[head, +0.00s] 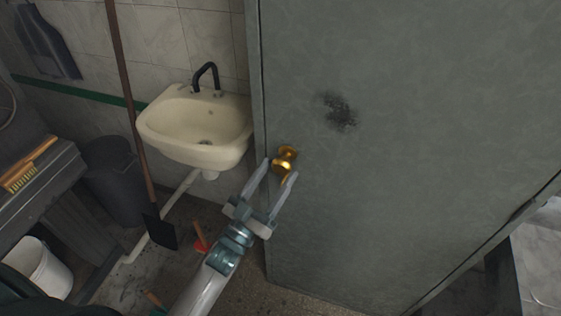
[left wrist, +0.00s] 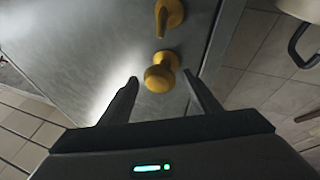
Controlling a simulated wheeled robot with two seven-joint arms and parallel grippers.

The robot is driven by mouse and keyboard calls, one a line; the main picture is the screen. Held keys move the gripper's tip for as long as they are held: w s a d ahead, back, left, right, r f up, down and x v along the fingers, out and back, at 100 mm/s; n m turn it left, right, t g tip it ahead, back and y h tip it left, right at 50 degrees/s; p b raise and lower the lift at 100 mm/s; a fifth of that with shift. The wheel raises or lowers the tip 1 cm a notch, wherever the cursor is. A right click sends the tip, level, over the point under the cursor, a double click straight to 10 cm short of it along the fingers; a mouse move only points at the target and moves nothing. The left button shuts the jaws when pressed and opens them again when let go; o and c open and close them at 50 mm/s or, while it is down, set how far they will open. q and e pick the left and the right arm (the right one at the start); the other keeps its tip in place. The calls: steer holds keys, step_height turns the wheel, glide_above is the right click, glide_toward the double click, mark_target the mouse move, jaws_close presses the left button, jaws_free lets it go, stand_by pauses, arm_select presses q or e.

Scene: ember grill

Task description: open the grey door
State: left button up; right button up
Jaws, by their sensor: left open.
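The grey door (head: 400,170) fills the right half of the head view and looks shut. Its round brass knob (head: 285,160) is near the door's left edge. My left gripper (head: 279,170) is open, with its fingertips just at the knob, one on each side of it. In the left wrist view the knob (left wrist: 160,74) is between and slightly beyond the two fingers (left wrist: 161,78). I cannot tell whether a finger touches it. A second brass piece (left wrist: 168,15) is on the door near the knob in that view. My right gripper is not in view.
A cream sink (head: 197,128) with a black tap (head: 206,76) is on the tiled wall left of the door. A long-handled tool (head: 133,110) leans by a dark bin (head: 113,180). A bench with a brush (head: 27,165) and a white bucket (head: 38,268) are at far left.

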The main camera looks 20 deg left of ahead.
arm_select(q)
steer(key=shift+p+x, duration=0.3)
steer(key=shift+x, duration=1)
steer(key=c, duration=1.4)
steer(key=shift+f, duration=0.1)
jaws_close()
steer(key=shift+s, duration=0.1)
